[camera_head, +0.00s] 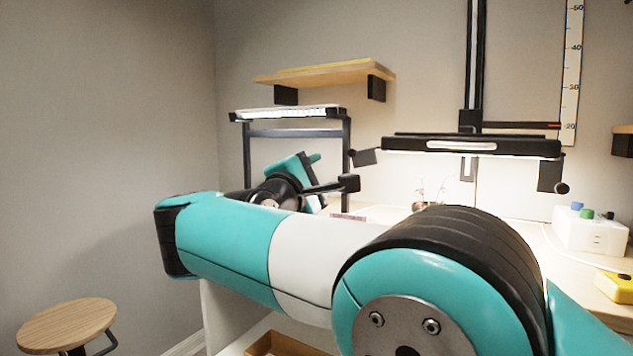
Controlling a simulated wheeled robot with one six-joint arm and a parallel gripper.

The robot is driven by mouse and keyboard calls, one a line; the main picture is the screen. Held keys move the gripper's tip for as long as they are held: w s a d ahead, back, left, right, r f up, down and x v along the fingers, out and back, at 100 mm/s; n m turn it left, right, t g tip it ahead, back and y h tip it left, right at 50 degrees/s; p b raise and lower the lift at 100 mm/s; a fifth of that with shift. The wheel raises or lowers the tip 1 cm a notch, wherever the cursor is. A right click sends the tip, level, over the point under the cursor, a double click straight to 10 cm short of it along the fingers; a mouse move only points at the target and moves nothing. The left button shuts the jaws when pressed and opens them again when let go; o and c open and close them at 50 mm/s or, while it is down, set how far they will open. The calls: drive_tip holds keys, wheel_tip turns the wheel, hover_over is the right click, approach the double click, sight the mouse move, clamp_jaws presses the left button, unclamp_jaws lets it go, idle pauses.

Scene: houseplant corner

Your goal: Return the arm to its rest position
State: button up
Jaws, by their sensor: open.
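My arm, teal and white with black joints, fills the lower middle and right of the head view. It reaches left and folds back behind its own forearm. My gripper (338,186) is small and dark beyond the forearm, in front of the pale bench (385,213). It is open, and I see nothing held in it. The forearm hides part of the wrist and of the bench below, so the fingers show only in part.
A black-framed lamp rack (247,150) stands behind my gripper, under a wooden wall shelf (325,73). A black lamp bar (472,146) hangs on a post to the right. A white button box (590,232) sits at right. A round stool (67,325) stands lower left.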

drive_tip(key=w+d+f+m+g+y, duration=0.35)
drive_tip(key=d+y, duration=0.25)
drive_tip(key=d, duration=0.2)
drive_tip(key=s+d+f+m+g+y, duration=0.2)
drive_tip(key=s+d+f+g, duration=0.3)
drive_tip(key=s+d+f, duration=0.1)
drive_tip(key=s+d+f+m+g+y, duration=0.1)
drive_tip(key=s+d+f+m+g, duration=0.15)
drive_tip(key=s, duration=0.85)
drive_tip(key=s+d+f+m+g+y, duration=0.15)
drive_tip(key=s+f+g, duration=0.25)
drive_tip(key=s, duration=0.7)
drive_tip(key=s+d+f+m+g+y, duration=0.2)
drive_tip(key=s+d+f+g, duration=0.15)
drive_tip(key=s, duration=0.65)
wheel_tip(320, 180, up, 33)
drive_tip(key=a+p, duration=0.1)
drive_tip(key=p, duration=3.1)
drive_tip(key=shift+w+f, duration=0.2)
drive_tip(key=shift+w, duration=0.1)
drive_tip(key=shift+a+n+h, duration=0.1)
drive_tip(key=shift+n+h, duration=0.15)
